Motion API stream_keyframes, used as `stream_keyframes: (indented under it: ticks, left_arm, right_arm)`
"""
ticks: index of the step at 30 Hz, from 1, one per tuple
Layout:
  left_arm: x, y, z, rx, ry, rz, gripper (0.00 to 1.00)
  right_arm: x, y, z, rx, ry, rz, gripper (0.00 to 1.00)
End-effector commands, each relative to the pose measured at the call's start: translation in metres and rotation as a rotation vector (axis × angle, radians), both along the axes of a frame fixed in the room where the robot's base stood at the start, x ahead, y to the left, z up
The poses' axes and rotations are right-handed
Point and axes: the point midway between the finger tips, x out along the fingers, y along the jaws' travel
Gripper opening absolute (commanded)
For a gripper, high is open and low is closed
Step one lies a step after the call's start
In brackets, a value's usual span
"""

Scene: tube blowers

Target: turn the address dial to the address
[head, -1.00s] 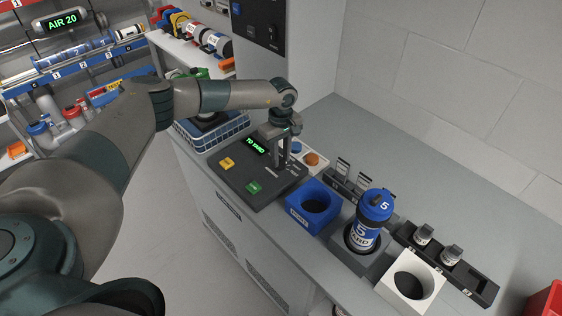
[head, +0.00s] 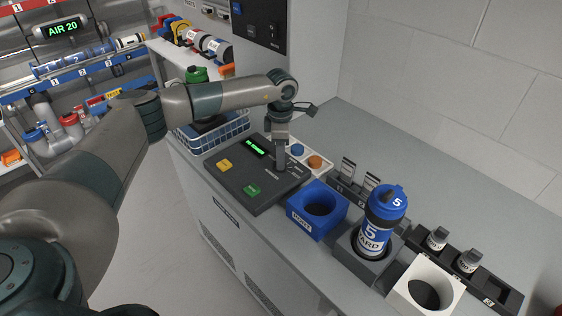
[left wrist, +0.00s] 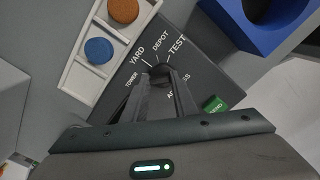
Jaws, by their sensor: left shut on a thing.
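The dark control panel (head: 240,185) stands on the counter with a lit green display (head: 256,148), whose text is too small to read surely. In the left wrist view, the address dial (left wrist: 160,71) has the labels TOWER, YARD, DEPOT and TEST around it. My left gripper (head: 281,166) points down at the panel, and its fingers (left wrist: 158,90) are shut on the dial's knob. The fingers hide most of the knob, so I cannot tell its exact setting. A blue-capped carrier (head: 377,225) marked 5 and YARD stands upright in a dark holder. My right gripper is not in view.
Yellow (head: 224,165) and green (head: 252,190) buttons sit on the panel. A white tray with blue (head: 297,149) and orange (head: 315,162) discs lies beside it. A blue holder (head: 319,208), a white holder (head: 427,290) and black racks line the counter. The counter's back is clear.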

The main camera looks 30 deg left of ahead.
Motion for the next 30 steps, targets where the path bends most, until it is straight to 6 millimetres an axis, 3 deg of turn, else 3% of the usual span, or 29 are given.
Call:
stream_keyframes:
  ticks: [6, 15, 22, 30]
  left_arm:
    - [0.001, 0.001, -0.001, -0.001, -0.005, 0.191, 0.03]
    - [0.0, 0.002, 0.001, 0.0, -0.005, 0.37, 0.03]
    - [0.001, 0.003, 0.002, 0.0, -0.006, 0.421, 0.03]
    - [0.001, 0.003, 0.002, -0.001, -0.006, 0.427, 0.03]
  right_arm:
    - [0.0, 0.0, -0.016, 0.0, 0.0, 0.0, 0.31]
    - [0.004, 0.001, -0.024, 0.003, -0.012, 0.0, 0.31]
    - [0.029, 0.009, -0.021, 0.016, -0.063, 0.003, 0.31]
    - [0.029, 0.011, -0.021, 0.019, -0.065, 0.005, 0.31]
